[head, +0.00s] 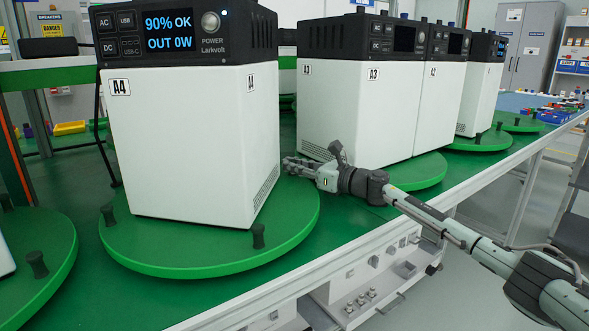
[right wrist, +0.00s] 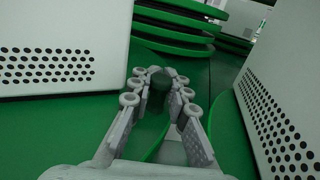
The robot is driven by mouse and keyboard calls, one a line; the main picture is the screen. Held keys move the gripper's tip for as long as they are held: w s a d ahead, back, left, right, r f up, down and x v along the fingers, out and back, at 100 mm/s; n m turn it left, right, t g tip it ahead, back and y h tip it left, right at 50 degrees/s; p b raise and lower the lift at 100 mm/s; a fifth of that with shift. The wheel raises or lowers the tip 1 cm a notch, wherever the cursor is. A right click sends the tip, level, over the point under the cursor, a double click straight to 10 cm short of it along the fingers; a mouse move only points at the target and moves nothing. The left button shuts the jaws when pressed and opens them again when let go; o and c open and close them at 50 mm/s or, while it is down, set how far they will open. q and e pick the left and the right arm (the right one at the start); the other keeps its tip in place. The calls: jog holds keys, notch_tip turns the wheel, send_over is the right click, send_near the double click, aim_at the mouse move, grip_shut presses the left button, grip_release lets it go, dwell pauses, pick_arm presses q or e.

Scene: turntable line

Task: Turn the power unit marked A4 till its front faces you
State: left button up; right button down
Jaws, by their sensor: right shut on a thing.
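The white power unit marked A4 (head: 178,140) stands upright on a round green turntable (head: 150,262) at the left of the head view. Its front, with the lit display (head: 168,30), faces me at a slight angle, and its right side with a vent grille also shows. Dark pegs (head: 258,235) stand on the turntable's rim. My right gripper (head: 290,166) reaches in from the right between A4 and the unit marked A3. In the right wrist view its fingers are shut on a dark peg (right wrist: 158,90). My left gripper is not in view.
The A3 unit (head: 350,115) stands close behind my right gripper, on its own turntable. More units (head: 478,85) on turntables follow to the right. Another turntable (head: 35,262) sits at the lower left. The green table's front edge runs below; the floor at right is partly free.

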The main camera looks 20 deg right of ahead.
jog(key=shift+w+d+r, duration=0.1)
jog(key=shift+d, duration=0.15)
jog(key=c, duration=1.7)
grip_release()
jog(key=shift+c, duration=0.2)
jog(key=shift+a, duration=0.1)
notch_tip(320, 180, up, 10)
jog(key=shift+c, duration=0.3)
